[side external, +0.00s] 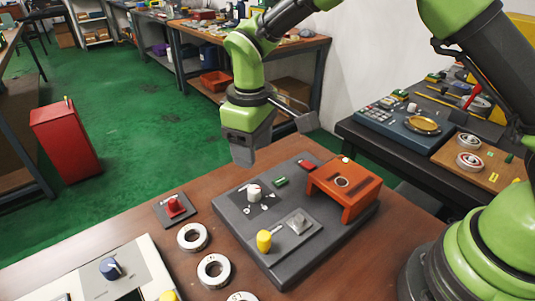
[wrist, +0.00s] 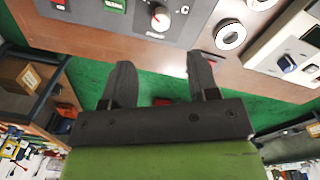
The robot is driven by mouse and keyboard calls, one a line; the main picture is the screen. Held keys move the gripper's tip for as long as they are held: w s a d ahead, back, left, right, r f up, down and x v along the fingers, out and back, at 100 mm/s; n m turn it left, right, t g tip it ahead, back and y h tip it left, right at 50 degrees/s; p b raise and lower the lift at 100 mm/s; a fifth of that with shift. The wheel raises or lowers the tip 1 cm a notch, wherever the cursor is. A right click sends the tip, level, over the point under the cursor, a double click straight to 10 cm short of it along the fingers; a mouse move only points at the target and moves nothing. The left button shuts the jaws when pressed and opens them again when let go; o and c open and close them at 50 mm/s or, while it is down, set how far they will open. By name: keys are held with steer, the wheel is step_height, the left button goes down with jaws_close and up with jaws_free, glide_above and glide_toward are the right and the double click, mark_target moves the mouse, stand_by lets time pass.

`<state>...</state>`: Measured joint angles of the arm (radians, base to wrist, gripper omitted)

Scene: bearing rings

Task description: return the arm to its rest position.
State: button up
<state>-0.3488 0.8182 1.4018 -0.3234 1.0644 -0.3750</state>
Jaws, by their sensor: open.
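My gripper (side external: 243,152) hangs in the air above the far edge of the table, beyond the dark grey fixture board. In the wrist view my gripper (wrist: 160,87) has its two dark fingers wide apart with nothing between them. Several bearing rings lie on the wooden table: one ring (side external: 193,237), a second ring (side external: 214,271) and a third partly cut off at the bottom edge. A ring (wrist: 230,36) also shows in the wrist view, right of the board. My gripper is apart from all of them.
The dark grey board (side external: 330,232) carries an orange block (side external: 344,188), a white knob (side external: 254,192) and a yellow-topped handle (side external: 264,241). A red button box (side external: 175,207) and a pale control panel (side external: 80,270) stand left. A side bench (side external: 410,140) is at right. Air around my gripper looks clear.

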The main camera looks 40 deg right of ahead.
steer(key=s+d+r+m+t+y, duration=0.1)
steer(key=s+d+r+m, duration=0.2)
steer(key=r, duration=0.4)
steer(key=s+d+r+m+t, duration=0.1)
steer(key=s+d+r+t, duration=0.2)
steer(key=r, duration=0.4)
steer(key=s+d+r+m+t, duration=0.1)
steer(key=s+d+m, duration=0.1)
steer(key=s, duration=0.6)
steer(key=s+d+r+m+t+y, duration=0.1)
steer(key=s+d+r+m+t, duration=0.1)
steer(key=s, duration=0.5)
steer(key=shift+s+m, duration=0.4)
steer(key=shift+m, duration=0.2)
